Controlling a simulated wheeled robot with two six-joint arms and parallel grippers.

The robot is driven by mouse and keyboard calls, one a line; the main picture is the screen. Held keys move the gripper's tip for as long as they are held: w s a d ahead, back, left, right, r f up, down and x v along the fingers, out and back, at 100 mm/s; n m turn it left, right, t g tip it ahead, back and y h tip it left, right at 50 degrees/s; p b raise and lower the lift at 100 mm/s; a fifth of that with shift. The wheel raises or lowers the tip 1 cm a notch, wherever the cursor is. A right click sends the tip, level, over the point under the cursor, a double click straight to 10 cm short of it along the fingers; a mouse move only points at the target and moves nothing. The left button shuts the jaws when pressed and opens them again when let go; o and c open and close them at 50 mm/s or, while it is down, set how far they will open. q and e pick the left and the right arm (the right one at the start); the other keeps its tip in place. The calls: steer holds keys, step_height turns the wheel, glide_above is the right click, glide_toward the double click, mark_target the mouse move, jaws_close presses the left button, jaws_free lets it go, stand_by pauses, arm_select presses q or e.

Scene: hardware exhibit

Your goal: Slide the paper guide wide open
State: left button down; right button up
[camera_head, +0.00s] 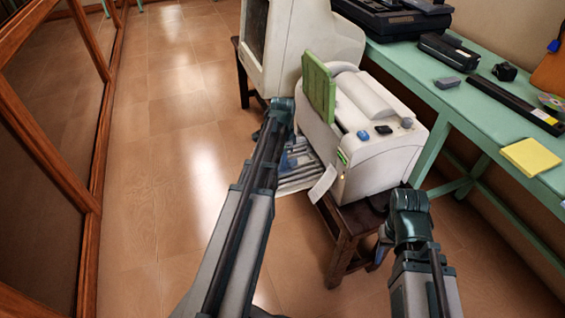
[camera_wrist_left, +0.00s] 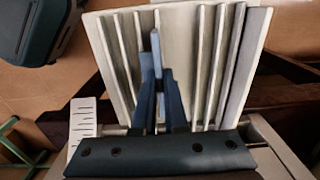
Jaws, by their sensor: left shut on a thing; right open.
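The beige printer (camera_head: 372,165) stands on a dark wooden stool, with a ribbed paper tray (camera_head: 300,180) low on its left side. In the left wrist view the pale tray (camera_wrist_left: 183,45) fills the middle, with upright ribs on both sides. My left gripper (camera_head: 288,158) is at the tray; its blue fingers (camera_wrist_left: 162,85) are close together over the tray's middle, shut on a thin upright paper guide (camera_wrist_left: 157,20), which they mostly hide. My right gripper (camera_head: 380,248) is open and empty, low in front of the printer's right side.
A green panel (camera_head: 318,88) stands up from the printer. A white paper slip (camera_head: 323,184) hangs at its front corner. A beige monitor (camera_head: 300,35) stands behind. A green table (camera_head: 440,95) with several devices runs along the right. The floor at left is clear up to the wood-framed panes.

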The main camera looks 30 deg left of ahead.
arm_select(q)
steer(key=s+d, duration=0.4)
steer(key=d, duration=0.1)
steer(key=shift+s+d, duration=0.2)
steer(key=shift+s, duration=0.2)
steer(key=shift+w, duration=0.15)
steer(key=c, duration=1)
jaws_free()
steer(key=shift+o, duration=0.2)
steer(key=shift+a, duration=0.1)
step_height(320, 180, up, 14)
steer(key=p, duration=1.4)
steer(key=shift+f, duration=0.1)
